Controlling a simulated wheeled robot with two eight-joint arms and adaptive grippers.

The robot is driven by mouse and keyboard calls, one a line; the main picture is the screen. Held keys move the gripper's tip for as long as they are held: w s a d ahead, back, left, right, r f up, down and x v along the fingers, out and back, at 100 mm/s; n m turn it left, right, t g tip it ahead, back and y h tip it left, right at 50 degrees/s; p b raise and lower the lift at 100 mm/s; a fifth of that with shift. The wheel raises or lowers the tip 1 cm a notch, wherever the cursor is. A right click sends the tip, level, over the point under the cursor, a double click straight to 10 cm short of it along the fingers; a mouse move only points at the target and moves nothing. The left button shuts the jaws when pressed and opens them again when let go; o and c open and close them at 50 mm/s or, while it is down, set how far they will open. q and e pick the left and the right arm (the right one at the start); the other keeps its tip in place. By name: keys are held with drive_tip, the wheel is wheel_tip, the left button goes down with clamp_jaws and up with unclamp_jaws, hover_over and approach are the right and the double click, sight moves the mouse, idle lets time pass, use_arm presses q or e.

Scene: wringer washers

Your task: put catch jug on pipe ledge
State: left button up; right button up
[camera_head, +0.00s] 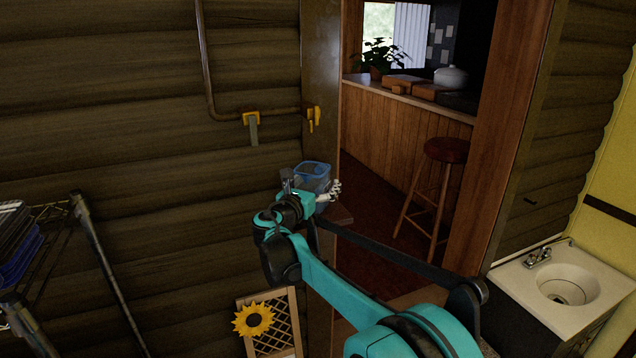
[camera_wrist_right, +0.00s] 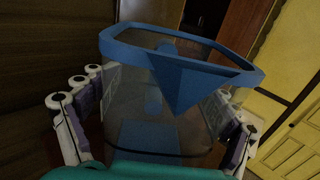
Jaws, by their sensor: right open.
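The catch jug (camera_head: 313,169) is a clear container with a blue rim, upright in front of the log wall by the door frame. In the right wrist view the jug (camera_wrist_right: 140,100) fills the middle, its pointed blue spout toward the camera. My right gripper (camera_head: 312,187) is open, with one finger on each side of the jug; finger contact is unclear. A small dark brown surface (camera_head: 341,216) shows just below the gripper; I cannot tell whether it is the pipe ledge or whether the jug rests on it. My left gripper is out of view.
A wire rack (camera_head: 75,225) stands left, a sunflower (camera_head: 253,319) on a lattice panel below. A doorway shows a stool (camera_head: 445,151); a white sink (camera_head: 590,288) is right.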

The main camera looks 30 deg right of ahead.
drive_tip(key=b+v, duration=0.1)
drive_tip(key=v, duration=1)
drive_tip(key=shift+s+a+b, duration=0.25)
drive_tip(key=shift+a+b, duration=0.05)
drive_tip(key=shift+f, duration=0.1)
